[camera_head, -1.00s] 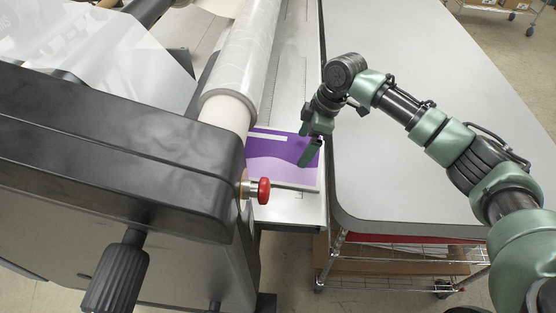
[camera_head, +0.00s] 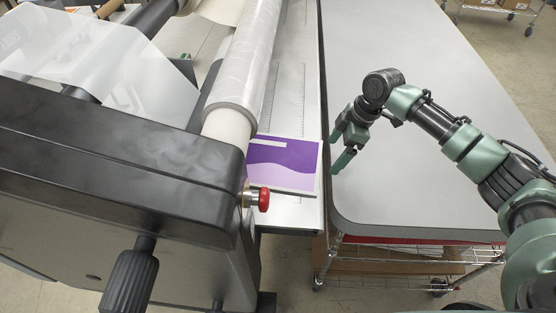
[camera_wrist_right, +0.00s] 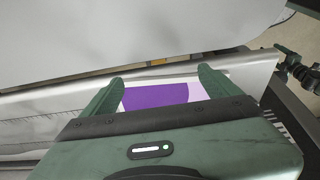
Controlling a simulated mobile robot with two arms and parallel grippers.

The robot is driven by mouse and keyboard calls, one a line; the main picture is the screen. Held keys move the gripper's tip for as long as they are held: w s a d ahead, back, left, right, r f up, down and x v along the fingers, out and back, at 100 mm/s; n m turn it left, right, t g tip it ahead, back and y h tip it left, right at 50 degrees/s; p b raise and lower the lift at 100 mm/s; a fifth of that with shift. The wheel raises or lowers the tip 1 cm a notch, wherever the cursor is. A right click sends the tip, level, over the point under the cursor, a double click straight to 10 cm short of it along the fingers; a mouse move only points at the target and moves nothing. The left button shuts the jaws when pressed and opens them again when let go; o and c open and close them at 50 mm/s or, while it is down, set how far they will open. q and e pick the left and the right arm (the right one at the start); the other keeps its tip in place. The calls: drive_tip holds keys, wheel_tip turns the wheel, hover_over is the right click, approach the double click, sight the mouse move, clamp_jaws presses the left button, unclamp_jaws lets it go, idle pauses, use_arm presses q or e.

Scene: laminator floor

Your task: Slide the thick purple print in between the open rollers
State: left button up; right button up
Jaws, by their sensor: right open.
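The purple print (camera_head: 284,158), with a white bar and a paler lilac lower band, lies flat on the laminator's metal feed table (camera_head: 291,210). Its left edge reaches the roller (camera_head: 229,128) near the red knob; whether it passes between the rollers is hidden. My right gripper (camera_head: 340,148) is open and empty, just right of the print at the edge of the grey table, apart from the print. In the right wrist view the print (camera_wrist_right: 155,96) shows beyond and between the spread fingers of the right gripper (camera_wrist_right: 160,78). My left gripper is not in view.
The black end housing (camera_head: 115,165) with a red knob (camera_head: 263,200) and a black handle (camera_head: 130,281) stands at left. A large, clear grey table (camera_head: 420,75) lies right of the feed table, with a wire cart (camera_head: 400,262) under it.

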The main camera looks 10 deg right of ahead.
sight(321, 155)
drive_tip(key=shift+a, duration=0.1)
idle(0.6)
drive_tip(key=shift+w+a+p, duration=0.3)
drive_tip(key=shift+a+p, duration=0.1)
drive_tip(key=shift+a, duration=0.55)
drive_tip(key=shift+f+b, duration=0.35)
drive_tip(key=shift+f, duration=1)
drive_tip(key=shift+s+d+p, duration=0.15)
drive_tip(key=shift+d+p, duration=0.1)
drive_tip(key=shift+p, duration=0.15)
idle(0.5)
drive_tip(key=shift+d+f, duration=0.1)
drive_tip(key=shift+w+d+b, duration=0.2)
drive_tip(key=shift+w+b, duration=0.25)
drive_tip(key=shift+w, duration=0.4)
drive_tip(key=shift+w+d+b, duration=0.2)
drive_tip(key=shift+w+b, duration=0.2)
drive_tip(key=shift+w, duration=0.45)
drive_tip(key=shift+a+p, duration=0.25)
drive_tip(key=shift+p, duration=0.05)
